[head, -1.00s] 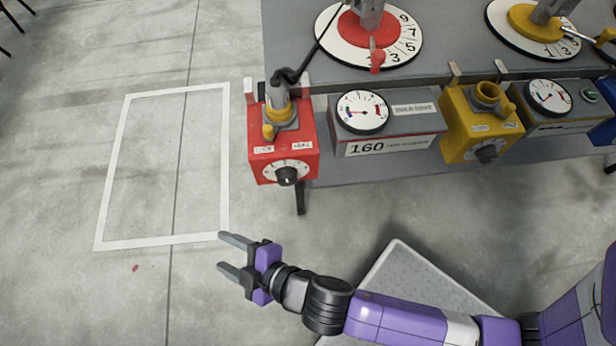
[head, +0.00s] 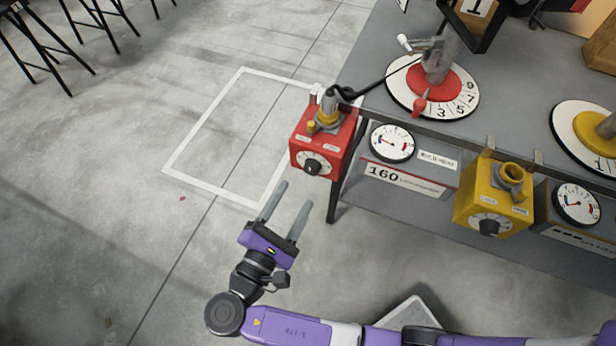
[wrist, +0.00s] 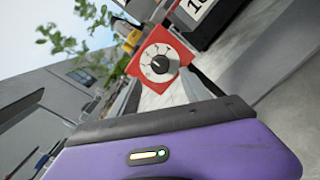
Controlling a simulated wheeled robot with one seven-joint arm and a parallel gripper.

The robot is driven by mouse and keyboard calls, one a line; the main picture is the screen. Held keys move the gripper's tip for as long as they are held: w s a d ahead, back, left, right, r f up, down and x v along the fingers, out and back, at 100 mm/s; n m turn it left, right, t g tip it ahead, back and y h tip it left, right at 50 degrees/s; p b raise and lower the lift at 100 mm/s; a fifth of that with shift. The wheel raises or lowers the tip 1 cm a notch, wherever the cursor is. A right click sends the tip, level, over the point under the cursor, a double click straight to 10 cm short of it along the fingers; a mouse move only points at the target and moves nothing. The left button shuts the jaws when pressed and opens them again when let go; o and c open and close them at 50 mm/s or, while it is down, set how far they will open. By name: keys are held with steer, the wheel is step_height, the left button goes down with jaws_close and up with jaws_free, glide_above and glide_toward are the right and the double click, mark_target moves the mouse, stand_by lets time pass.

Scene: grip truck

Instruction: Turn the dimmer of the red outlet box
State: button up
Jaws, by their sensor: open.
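The red outlet box (head: 322,142) hangs at the left end of the bench front. Its black dimmer knob (head: 312,166) sits on a white dial on the front face. A grey plug with a black cable stands in the yellow socket on top (head: 327,113). In the wrist view the red box (wrist: 166,50) and its knob (wrist: 158,62) show ahead, tilted. My gripper (head: 286,200) is open and empty, below and left of the box. Its fingers point up towards the box, apart from it.
A yellow outlet box (head: 492,200) with its own knob hangs further right on the bench. A gauge unit marked 160 (head: 408,172) stands between the boxes. The bench (head: 390,30) holds numbered discs. Floor to the left is clear; black stools (head: 35,55) stand far left.

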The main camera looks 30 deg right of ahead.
mark_target(310, 172)
steer(key=x, duration=0.7)
steer(key=shift+w+d, duration=0.1)
jaws_close()
